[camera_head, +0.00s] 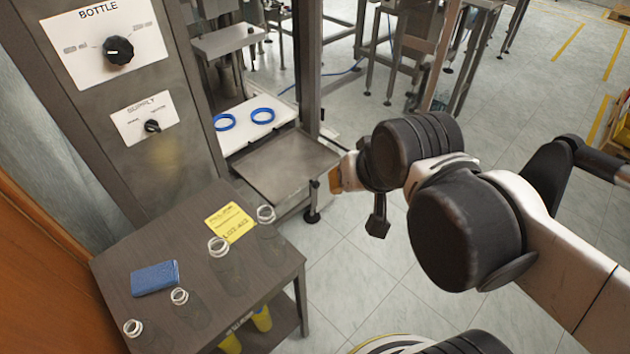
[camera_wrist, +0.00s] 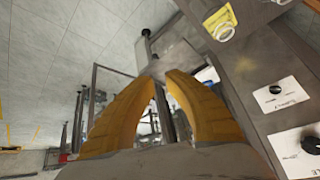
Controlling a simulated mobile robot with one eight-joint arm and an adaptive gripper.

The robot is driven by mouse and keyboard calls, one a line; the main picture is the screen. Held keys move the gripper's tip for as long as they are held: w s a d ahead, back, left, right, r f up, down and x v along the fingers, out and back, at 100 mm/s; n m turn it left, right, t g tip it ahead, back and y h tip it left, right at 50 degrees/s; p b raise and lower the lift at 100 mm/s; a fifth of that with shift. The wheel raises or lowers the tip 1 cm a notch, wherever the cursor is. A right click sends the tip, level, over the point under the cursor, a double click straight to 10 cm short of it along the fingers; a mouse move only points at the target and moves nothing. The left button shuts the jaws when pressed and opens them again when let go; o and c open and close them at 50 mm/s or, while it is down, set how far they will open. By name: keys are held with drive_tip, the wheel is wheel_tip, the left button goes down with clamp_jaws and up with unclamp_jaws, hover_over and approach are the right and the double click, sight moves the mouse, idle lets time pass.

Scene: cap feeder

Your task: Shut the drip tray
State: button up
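The drip tray (camera_head: 285,165) is a shallow, empty grey metal tray that sticks out in front of the white plate with the blue rings, low on the machine. My gripper (camera_head: 340,178) has orange-yellow fingers and is just right of the tray's front corner in the head view, apart from it as far as I can tell. In the wrist view the fingers of my gripper (camera_wrist: 161,78) lean toward each other with a narrow gap at the tips and nothing between them. The tray (camera_wrist: 178,62) shows past the fingertips there.
A dark side table (camera_head: 120,270) in front of the machine holds several clear bottles, a blue box (camera_head: 155,278) and a yellow note (camera_head: 229,222). Blue rings (camera_head: 262,115) lie on the white plate. A dark metal post (camera_head: 307,70) stands behind the tray. Floor is clear below my gripper.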

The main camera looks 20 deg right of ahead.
drive_tip(key=w+m, duration=0.2)
drive_tip(key=w, duration=0.1)
drive_tip(key=w+d+m, duration=0.1)
drive_tip(key=w+m, duration=0.1)
drive_tip(key=w, duration=0.1)
drive_tip(key=w+d+m+g, duration=0.1)
drive_tip(key=w+m, duration=0.2)
drive_tip(key=shift+w+d, duration=0.1)
drive_tip(key=shift+w, duration=0.15)
clamp_jaws()
drive_tip(key=w+d+f+m+g+b, duration=0.1)
drive_tip(key=w+d+f+m, duration=0.3)
drive_tip(key=w+f+m, duration=0.4)
drive_tip(key=w+d+f+m+g, duration=0.1)
drive_tip(key=w+d+f+m, duration=0.3)
drive_tip(key=w+f+m, duration=0.4)
drive_tip(key=w+f+m+b, duration=0.3)
drive_tip(key=w+f, duration=0.2)
drive_tip(key=f, duration=0.5)
drive_tip(key=w+f+m+g+y+b, duration=0.1)
drive_tip(key=w+f+m+b, duration=0.2)
drive_tip(key=w+f, duration=0.3)
drive_tip(key=shift+d+f, duration=0.45)
drive_tip(key=shift+f, duration=2.05)
